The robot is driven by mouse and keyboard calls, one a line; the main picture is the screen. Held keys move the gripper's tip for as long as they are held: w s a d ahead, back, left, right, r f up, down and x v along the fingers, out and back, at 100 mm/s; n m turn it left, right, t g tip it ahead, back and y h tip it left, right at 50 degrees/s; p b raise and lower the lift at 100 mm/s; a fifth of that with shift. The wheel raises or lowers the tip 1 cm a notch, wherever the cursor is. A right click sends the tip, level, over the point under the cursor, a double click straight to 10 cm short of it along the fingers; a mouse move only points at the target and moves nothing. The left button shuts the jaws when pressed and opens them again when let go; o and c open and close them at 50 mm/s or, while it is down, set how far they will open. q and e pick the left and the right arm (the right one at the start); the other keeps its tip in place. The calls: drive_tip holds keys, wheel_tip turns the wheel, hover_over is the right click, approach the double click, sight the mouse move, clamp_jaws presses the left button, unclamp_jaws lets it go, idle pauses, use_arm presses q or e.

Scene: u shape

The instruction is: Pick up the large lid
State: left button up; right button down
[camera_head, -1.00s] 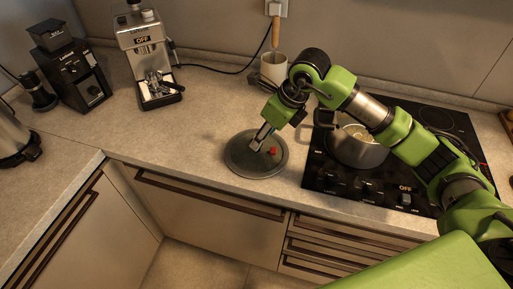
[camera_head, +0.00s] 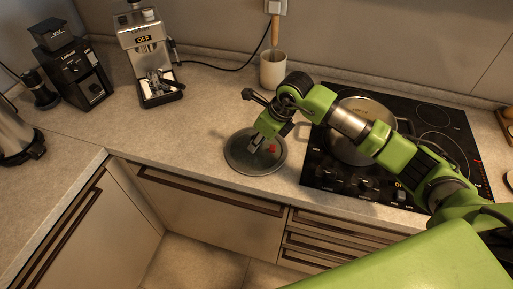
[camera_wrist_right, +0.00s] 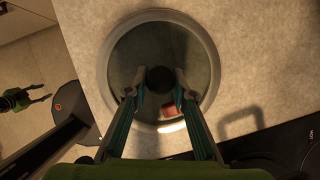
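The large lid (camera_head: 243,161) is a round dark glass lid with a pale rim, lying on the countertop left of the stove. In the right wrist view the lid (camera_wrist_right: 137,48) has a dark round knob (camera_wrist_right: 160,79) at its middle. My right gripper (camera_head: 262,146) is over the lid, pointing down. In the right wrist view its two fingers (camera_wrist_right: 159,88) are open, one on each side of the knob, with gaps between. A red spot shows beside the fingers on the lid. My left gripper is not seen in the head view.
A pot (camera_head: 345,150) stands on the black stovetop (camera_head: 330,181) close right of the lid. A utensil cup (camera_head: 273,70) is behind. An espresso machine (camera_head: 147,50) and a grinder (camera_head: 75,75) stand at the back left. The counter left of the lid is clear.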

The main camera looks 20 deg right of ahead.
drive_tip(key=shift+r, duration=0.1)
drive_tip(key=shift+w+r+b, duration=0.15)
drive_tip(key=shift+r+b, duration=0.35)
drive_tip(key=shift+b, duration=0.05)
drive_tip(key=s+d+r+b, duration=0.1)
drive_tip(key=s+r+b, duration=0.4)
drive_tip(key=s+r, duration=0.7)
drive_tip(key=shift+s+d+b, duration=0.3)
drive_tip(key=shift+s+b, duration=0.1)
drive_tip(key=shift+s, duration=0.7)
drive_tip(key=shift+w, duration=0.1)
